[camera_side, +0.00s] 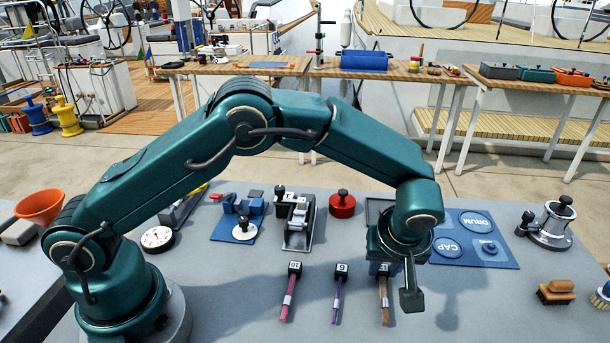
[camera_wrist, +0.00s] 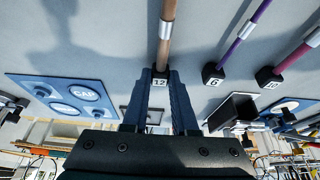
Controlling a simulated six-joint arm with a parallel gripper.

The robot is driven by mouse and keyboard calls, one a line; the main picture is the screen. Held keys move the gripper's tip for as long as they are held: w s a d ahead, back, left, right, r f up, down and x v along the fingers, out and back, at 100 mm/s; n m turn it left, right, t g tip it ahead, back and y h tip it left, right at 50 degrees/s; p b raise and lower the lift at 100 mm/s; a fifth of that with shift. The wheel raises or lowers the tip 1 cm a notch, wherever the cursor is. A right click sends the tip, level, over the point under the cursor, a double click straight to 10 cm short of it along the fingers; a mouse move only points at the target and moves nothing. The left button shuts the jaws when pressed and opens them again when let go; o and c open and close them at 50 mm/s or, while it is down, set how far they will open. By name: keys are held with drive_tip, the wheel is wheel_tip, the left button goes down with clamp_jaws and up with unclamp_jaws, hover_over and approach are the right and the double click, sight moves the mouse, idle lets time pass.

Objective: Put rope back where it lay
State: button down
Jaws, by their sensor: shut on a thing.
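The tan rope with the black end block marked 12 (camera_wrist: 164,48) runs up from my gripper in the wrist view. My gripper (camera_wrist: 161,78) is shut on its end block, one finger on each side. In the side view the tan rope (camera_side: 384,295) hangs or lies straight toward the front, beneath my gripper (camera_side: 385,268), which partly hides the block. I cannot tell whether the rope touches the bench. The purple rope marked 6 (camera_side: 338,295) and the pink rope marked 10 (camera_side: 289,295) lie parallel on the grey bench to its left.
A blue board with round DRUM and CAP pads (camera_side: 475,238) lies to the right behind my gripper. A metal winch-like part (camera_side: 550,226) and a brush (camera_side: 556,292) stand farther right. A red knob part (camera_side: 342,204) and a metal clamp (camera_side: 298,222) stand behind the ropes.

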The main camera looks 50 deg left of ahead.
sight(385, 297)
drive_tip(key=shift+f, duration=0.15)
drive_tip(key=c, duration=0.7)
unclamp_jaws()
drive_tip(key=v, duration=1.1)
drive_tip(key=s+a+r+m+h, duration=0.1)
drive_tip(key=s+a+r+m, duration=0.15)
drive_tip(key=a+r, duration=0.25)
drive_tip(key=s+a+m+t+h, duration=0.2)
drive_tip(key=s+a+m, duration=0.4)
drive_tip(key=s, duration=0.8)
drive_tip(key=a, duration=0.2)
drive_tip(key=shift+s+a, duration=0.2)
drive_tip(key=shift+a, duration=0.2)
